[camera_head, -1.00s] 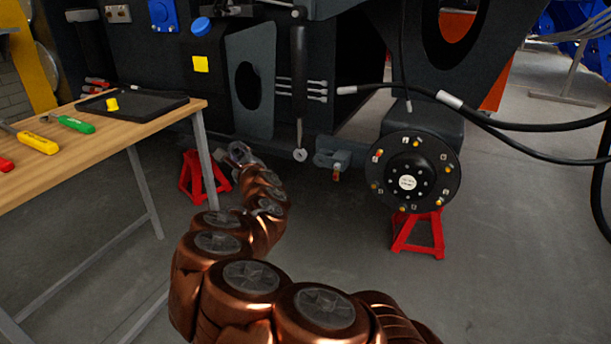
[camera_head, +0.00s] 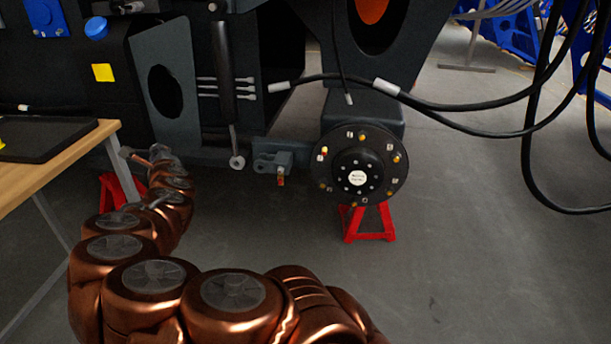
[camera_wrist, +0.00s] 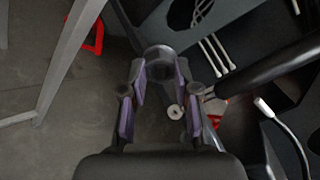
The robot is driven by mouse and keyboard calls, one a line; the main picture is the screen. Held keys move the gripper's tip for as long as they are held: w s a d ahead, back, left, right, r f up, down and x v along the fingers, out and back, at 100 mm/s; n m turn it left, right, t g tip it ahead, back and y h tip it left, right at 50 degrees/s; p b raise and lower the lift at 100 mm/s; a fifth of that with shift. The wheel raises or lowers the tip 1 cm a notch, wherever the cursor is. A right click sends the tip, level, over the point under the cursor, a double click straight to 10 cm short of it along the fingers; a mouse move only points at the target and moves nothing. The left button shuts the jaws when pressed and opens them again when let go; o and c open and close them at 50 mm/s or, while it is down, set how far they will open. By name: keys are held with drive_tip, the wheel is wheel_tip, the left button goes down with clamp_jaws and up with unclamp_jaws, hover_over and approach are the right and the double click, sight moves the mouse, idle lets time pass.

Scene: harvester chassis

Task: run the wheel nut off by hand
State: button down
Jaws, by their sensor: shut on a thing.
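The black wheel hub (camera_head: 336,190) stands at the middle right of the head view, with a pale label at its centre. Several small studs or nuts with yellow, white and red marks ring its face; single nuts are too small to tell apart. My gripper (camera_head: 158,155) is low at the left, by the table's corner and well apart from the hub. In the wrist view my gripper (camera_wrist: 160,75) has its fingers closed on a dark grey, round-ended thing (camera_wrist: 160,55). What this thing is, I cannot tell. A brown bar (camera_head: 133,155) shows beside the gripper in the head view.
Red stands hold up the chassis, one under the hub (camera_head: 369,223), one at the left (camera_head: 120,187). A wooden table (camera_head: 50,170) bears a black tray. A black cylinder (camera_head: 222,75) hangs from the chassis. Black hoses (camera_head: 470,106) loop at the right. The floor before the hub is clear.

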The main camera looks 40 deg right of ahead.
drive_tip(key=s+d+f+m+g+h+p, duration=0.1)
drive_tip(key=s+d+m+g+h+p, duration=0.15)
drive_tip(key=s+d+m+g, duration=0.45)
drive_tip(key=s+d+f+m+g+h+p, duration=0.1)
drive_tip(key=s+d+m+g+h+p, duration=0.2)
drive_tip(key=d+m+g, duration=0.6)
drive_tip(key=s+d+m+y+p, duration=0.2)
drive_tip(key=s+m+y, duration=0.2)
drive_tip(key=s, duration=0.8)
drive_tip(key=s+d+m+y+p, duration=0.3)
drive_tip(key=s+m+y, duration=0.2)
drive_tip(key=s+m, duration=0.4)
drive_tip(key=s, duration=0.3)
drive_tip(key=shift+d+m+p, duration=0.25)
drive_tip(key=shift+m+p, duration=0.05)
